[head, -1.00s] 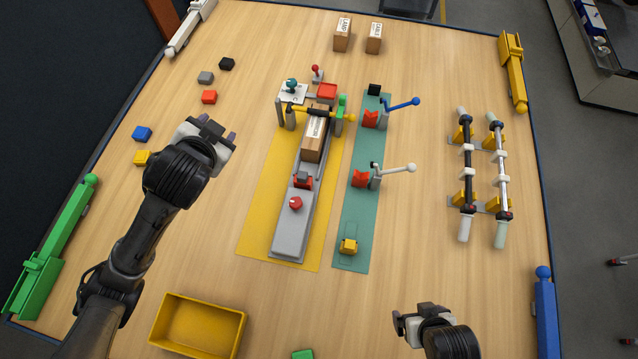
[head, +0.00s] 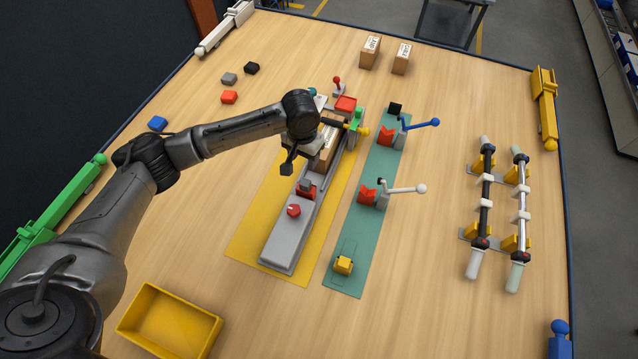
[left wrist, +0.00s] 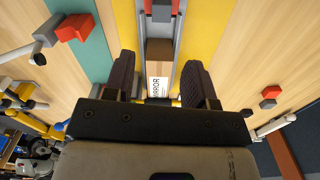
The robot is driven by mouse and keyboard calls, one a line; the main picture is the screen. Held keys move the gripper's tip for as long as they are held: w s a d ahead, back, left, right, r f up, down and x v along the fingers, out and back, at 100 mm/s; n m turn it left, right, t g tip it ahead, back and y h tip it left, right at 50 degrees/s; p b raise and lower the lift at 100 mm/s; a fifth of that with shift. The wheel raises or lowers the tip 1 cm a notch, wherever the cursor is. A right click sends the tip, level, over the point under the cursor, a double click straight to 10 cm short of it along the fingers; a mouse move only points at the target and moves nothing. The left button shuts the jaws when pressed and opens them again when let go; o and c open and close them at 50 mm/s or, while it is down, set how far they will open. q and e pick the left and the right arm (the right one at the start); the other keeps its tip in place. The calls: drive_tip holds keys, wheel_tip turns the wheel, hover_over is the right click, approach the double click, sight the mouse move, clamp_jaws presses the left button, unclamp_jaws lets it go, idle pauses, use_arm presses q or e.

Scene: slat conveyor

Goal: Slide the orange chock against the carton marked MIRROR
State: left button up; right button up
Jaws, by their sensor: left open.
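The brown carton (head: 327,158) lies on the grey slat conveyor (head: 283,247), partly hidden by my left arm. In the left wrist view its white label, ending in "RROR", shows on the carton (left wrist: 159,52). A red-orange piece with a grey top, which looks like the chock (head: 306,192), sits on the conveyor on the near side of the carton, with a gap between them. My left gripper (head: 300,167) is open above the conveyor by the carton. In the left wrist view the carton shows between the fingers of the gripper (left wrist: 159,84); I cannot tell its height.
A red knob (head: 293,210) is on the conveyor's near end. A green mat (head: 345,285) with red clamps and levers lies to the right. A yellow bin (head: 168,322) stands at front left. Two cartons (head: 370,52) stand at the back. Loose blocks (head: 229,97) lie left.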

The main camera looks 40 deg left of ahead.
sight(305, 182)
use_arm(q)
drive_tip(key=shift+n, duration=0.9)
wheel_tip(305, 182, down, 14)
drive_tip(key=shift+s+a+r+b, duration=0.1)
drive_tip(key=shift+b, duration=0.9)
